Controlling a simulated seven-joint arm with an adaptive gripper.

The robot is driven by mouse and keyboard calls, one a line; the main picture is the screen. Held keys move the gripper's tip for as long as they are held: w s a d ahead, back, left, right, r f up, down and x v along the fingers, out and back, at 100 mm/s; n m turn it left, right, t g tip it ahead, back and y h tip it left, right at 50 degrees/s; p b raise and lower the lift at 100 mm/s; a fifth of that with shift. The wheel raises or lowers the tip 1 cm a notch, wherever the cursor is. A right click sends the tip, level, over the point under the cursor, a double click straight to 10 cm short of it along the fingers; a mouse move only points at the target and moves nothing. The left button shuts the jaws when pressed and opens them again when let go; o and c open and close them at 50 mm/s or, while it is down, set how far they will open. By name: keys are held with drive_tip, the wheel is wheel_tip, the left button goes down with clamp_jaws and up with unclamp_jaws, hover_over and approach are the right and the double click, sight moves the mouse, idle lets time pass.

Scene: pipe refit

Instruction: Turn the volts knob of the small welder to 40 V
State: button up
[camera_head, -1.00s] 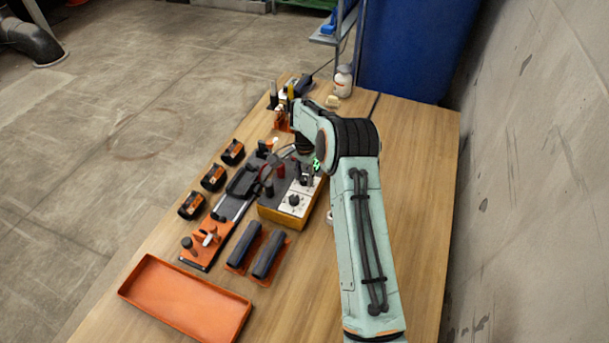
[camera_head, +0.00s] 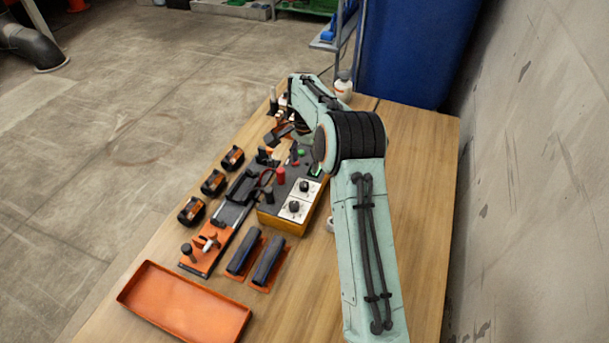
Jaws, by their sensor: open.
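The small welder (camera_head: 282,222) is a yellow box with a dark top on the wooden table. Its top carries two white dial panels, each with a black knob: a near knob (camera_head: 295,207) and a far knob (camera_head: 305,186). The labels and pointer positions are too small to read, so I cannot tell which is the volts knob or its setting. My gripper (camera_head: 280,134) seems to be the dark part beyond the welder's far end, apart from both knobs. It is open and partly hidden by my arm.
An orange tray (camera_head: 185,306) lies at the front left. Two dark cylinders (camera_head: 268,260) lie beside the welder, with a tool rail (camera_head: 232,208) to its left and several black-orange blocks (camera_head: 214,182) farther left. A white bottle (camera_head: 343,88) stands at the back. The table's right side is clear.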

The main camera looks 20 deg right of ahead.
wheel_tip(320, 180, up, 4)
drive_tip(key=shift+r, duration=0.1)
drive_tip(key=n+t+h, duration=0.2)
drive_tip(key=t, duration=0.1)
hover_over(304, 184)
drive_tip(key=w+d, duration=0.2)
wheel_tip(304, 184, down, 4)
drive_tip(key=s+a, duration=0.1)
drive_tip(key=s+a+f+n, duration=0.2)
drive_tip(key=s, duration=0.1)
drive_tip(key=shift+f+h, duration=0.15)
drive_tip(key=shift+h, duration=0.25)
drive_tip(key=shift+s+a, duration=0.1)
drive_tip(key=shift+a, duration=0.25)
drive_tip(key=x, duration=0.6)
drive_tip(key=shift+w, duration=0.25)
drive_tip(key=shift+t, duration=0.3)
